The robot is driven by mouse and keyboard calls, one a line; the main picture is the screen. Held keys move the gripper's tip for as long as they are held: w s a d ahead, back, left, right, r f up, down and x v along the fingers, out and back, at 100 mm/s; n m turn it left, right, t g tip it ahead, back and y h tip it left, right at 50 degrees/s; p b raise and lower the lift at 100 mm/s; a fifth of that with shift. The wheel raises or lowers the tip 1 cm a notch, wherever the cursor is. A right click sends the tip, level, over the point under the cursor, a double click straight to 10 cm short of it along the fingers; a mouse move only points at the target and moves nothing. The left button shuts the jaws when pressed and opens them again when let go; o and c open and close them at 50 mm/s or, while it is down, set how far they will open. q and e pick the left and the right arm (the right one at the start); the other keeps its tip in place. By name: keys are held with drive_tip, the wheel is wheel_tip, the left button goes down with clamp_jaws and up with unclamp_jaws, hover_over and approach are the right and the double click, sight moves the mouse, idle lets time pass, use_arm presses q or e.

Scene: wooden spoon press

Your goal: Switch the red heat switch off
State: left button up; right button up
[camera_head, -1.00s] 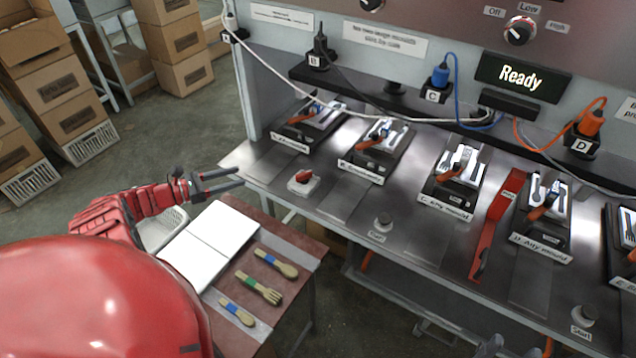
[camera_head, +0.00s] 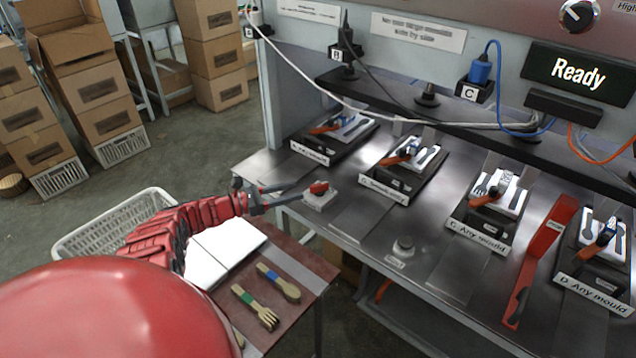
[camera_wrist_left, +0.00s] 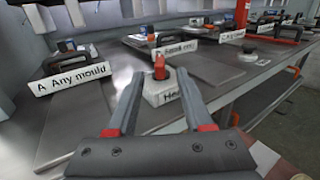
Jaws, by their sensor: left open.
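The red heat switch (camera_head: 319,187) is a small red toggle on a white box (camera_head: 321,200) near the left front of the metal bench. It also shows in the left wrist view (camera_wrist_left: 160,68), upright on its box, whose label is partly hidden. My left gripper (camera_head: 297,193) is open and just left of the switch, at about bench-top height. In the left wrist view its fingers (camera_wrist_left: 160,84) point at the switch, which appears between and beyond the tips. I cannot tell whether they touch the box. My right gripper is out of view.
Moulds with orange handles line the bench, including the A mould (camera_wrist_left: 75,80) and C mould (camera_head: 490,205). A round button (camera_head: 403,246) and a red bar (camera_head: 540,260) lie to the right. A side table holds a white sheet (camera_head: 225,250) and wooden cutlery (camera_head: 257,306).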

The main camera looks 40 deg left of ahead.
sight(310, 186)
use_arm(q)
drive_tip(key=x, duration=0.8)
drive_tip(key=shift+w+f, duration=0.1)
clamp_jaws()
